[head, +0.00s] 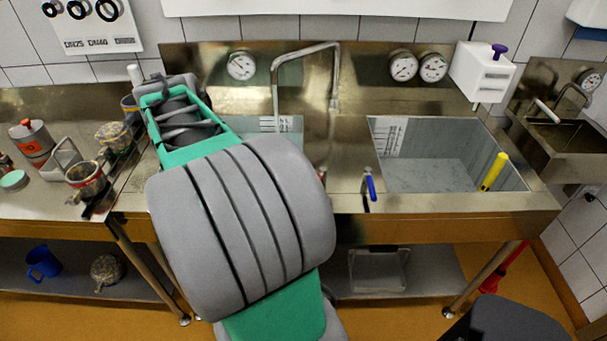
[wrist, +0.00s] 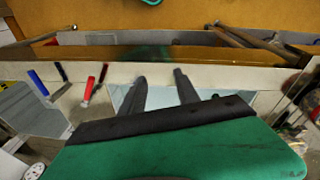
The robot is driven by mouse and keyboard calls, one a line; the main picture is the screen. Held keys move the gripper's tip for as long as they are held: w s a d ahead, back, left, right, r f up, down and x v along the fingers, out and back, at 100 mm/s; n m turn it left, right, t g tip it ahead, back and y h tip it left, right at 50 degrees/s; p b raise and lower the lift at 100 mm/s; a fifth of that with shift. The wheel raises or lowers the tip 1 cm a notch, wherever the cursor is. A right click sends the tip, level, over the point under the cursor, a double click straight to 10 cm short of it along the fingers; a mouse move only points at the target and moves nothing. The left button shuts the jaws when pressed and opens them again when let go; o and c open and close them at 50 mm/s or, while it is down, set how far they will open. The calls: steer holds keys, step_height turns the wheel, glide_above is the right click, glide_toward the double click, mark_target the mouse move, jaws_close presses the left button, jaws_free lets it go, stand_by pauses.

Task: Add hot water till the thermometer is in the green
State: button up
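In the head view, a steel bench holds a right basin (head: 430,174) with what looks like shallow water and a yellow stick-like thing (head: 494,172), possibly a thermometer, leaning in its right corner. Several round dials sit on the back panel, including a left dial (head: 241,66) and a right dial (head: 433,67); their readings are too small to tell. The tap spout (head: 335,103) hangs between the basins. A blue lever (head: 370,187) is at the front edge; a red lever (wrist: 88,90) shows beside it in the wrist view. My gripper (wrist: 159,74) has fingers apart and nothing between them.
My arm covers most of the left basin (head: 285,124). Cans and pots (head: 86,180) crowd the left counter. A white dispenser (head: 482,72) hangs at the back right. A clear crate (head: 378,269) is on the lower shelf. The counter between the basins is mostly clear.

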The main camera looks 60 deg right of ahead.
steer(key=s+d+f+m+g+y, duration=0.1)
steer(key=s+d+m, duration=0.4)
steer(key=d, duration=0.4)
steer(key=s+d+f+m+g+y, duration=0.1)
steer(key=s+d+m, duration=0.3)
steer(key=s+d, duration=0.4)
steer(key=f, duration=0.4)
steer(key=d+f, duration=0.1)
steer(key=f, duration=0.1)
steer(key=shift+s+d+f, duration=0.1)
steer(key=shift+s+f, duration=0.05)
steer(key=shift+s, duration=0.2)
steer(key=shift+f, duration=0.35)
jaws_close()
